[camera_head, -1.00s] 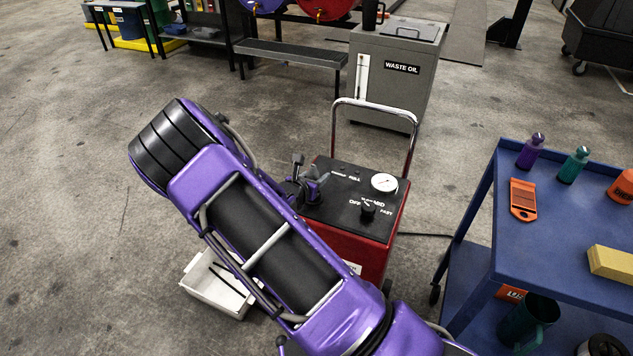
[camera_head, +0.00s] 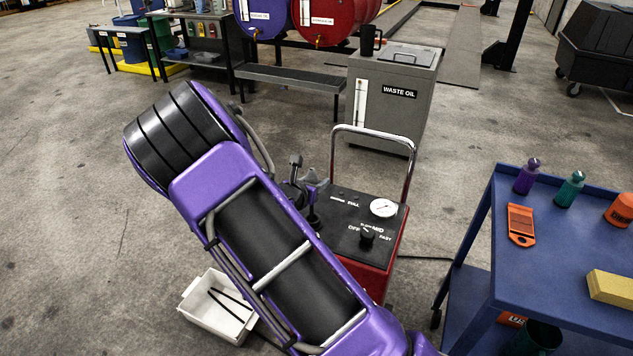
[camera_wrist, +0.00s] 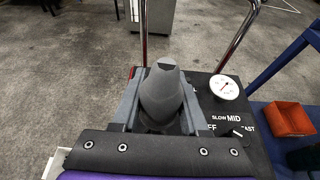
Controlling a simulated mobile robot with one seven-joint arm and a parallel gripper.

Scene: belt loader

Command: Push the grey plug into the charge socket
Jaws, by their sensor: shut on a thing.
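The grey plug (camera_wrist: 160,98) is a tapered, rounded body in the middle of the wrist view. My gripper (camera_wrist: 160,82) is shut on it, with one jaw along each side. In the head view my gripper (camera_head: 312,188) is small and dark, just above the left part of the red charger cart's black top panel (camera_head: 345,225), partly behind my purple arm. I cannot make out the plug's outline clearly there. I cannot identify the charge socket in either view; it may be hidden by the plug, my gripper or my arm.
The cart carries a white gauge (camera_head: 383,208), a black knob (camera_head: 367,236) and a chrome handle (camera_head: 408,170). A blue trolley (camera_head: 560,250) stands at right, a white bin (camera_head: 190,308) on the floor at left, and a grey waste oil cabinet (camera_head: 390,120) behind. Left floor is open.

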